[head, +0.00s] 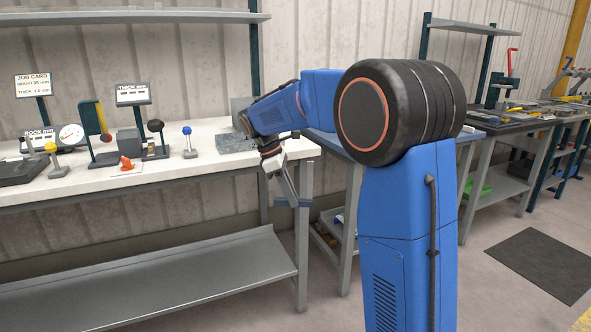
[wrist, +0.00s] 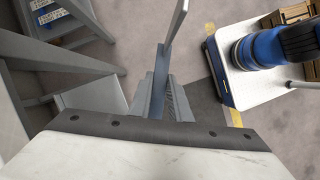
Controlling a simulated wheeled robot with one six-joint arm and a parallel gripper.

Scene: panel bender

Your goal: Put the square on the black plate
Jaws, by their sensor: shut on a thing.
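My gripper (head: 284,176) hangs off the right end of the white-topped bench, pointing down. It is shut on the square, whose blue bar (head: 300,203) shows at the fingertips in the head view. In the wrist view the square's blue part (wrist: 159,82) sits between the grey fingers (wrist: 162,100), and a thin light-grey strip runs up from it. A dark plate (head: 22,172) lies at the bench's left end, cut by the picture edge. A grey slab (head: 237,143) lies at the right end, partly behind my arm. I cannot tell which one the task calls the black plate.
On the white bench (head: 200,168) stand a dial gauge (head: 70,135), a blue-knobbed stand (head: 188,143), a yellow-knobbed stand (head: 52,158) and a small orange piece (head: 126,163). A grey lower shelf (head: 160,285) is empty. Another tool bench (head: 510,122) stands at right.

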